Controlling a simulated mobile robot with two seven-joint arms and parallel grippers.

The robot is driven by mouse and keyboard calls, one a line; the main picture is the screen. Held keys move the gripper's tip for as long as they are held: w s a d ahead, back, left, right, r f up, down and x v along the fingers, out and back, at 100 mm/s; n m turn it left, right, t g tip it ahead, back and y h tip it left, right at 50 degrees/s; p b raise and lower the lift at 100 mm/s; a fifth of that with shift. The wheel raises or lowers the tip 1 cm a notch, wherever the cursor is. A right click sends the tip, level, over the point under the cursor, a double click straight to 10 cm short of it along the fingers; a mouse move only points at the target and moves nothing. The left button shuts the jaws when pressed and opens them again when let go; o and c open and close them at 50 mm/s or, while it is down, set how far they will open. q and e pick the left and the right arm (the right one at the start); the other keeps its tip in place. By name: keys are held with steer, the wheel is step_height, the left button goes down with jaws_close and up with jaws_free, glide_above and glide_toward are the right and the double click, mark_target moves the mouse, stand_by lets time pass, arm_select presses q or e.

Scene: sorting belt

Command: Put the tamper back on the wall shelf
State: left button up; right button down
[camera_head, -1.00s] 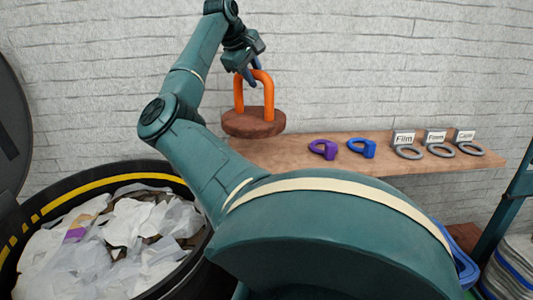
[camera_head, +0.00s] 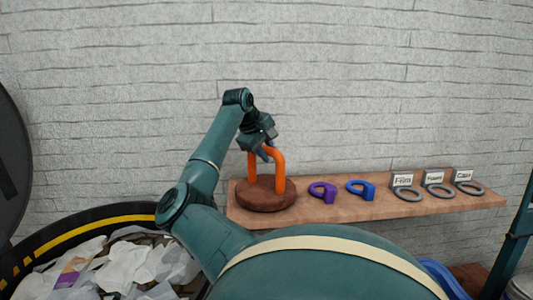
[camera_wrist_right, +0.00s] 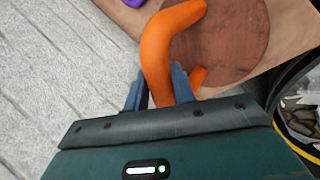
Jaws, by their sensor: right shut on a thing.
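The tamper has a round brown base (camera_head: 266,194) and an orange loop handle (camera_head: 280,170). In the head view its base is at the left end of the wooden wall shelf (camera_head: 330,211), upright and seemingly resting on the board. My right gripper (camera_head: 267,152) is shut on the top of the orange handle. In the right wrist view the blue-grey fingers (camera_wrist_right: 158,90) straddle the handle (camera_wrist_right: 158,50), with the brown base (camera_wrist_right: 222,38) beyond it. My left gripper is not in view.
On the shelf, right of the tamper, lie a purple ring (camera_head: 322,192) and a blue ring (camera_head: 360,189). Several grey rings (camera_head: 408,195) with small label blocks stand farther right. A black bin (camera_head: 100,220) with a yellow stripe holds crumpled bags at lower left. The wall is behind.

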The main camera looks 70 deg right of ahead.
steer(key=shift+f, duration=0.3)
steer(key=c, duration=1.6)
jaws_free()
steer(key=shift+f, duration=0.25)
steer(key=o, duration=0.4)
steer(key=shift+r, duration=0.1)
steer(key=shift+o, duration=0.2)
steer(key=shift+r, duration=0.25)
steer(key=b+v, duration=0.1)
steer(key=v, duration=1.1)
steer(key=shift+f, duration=0.15)
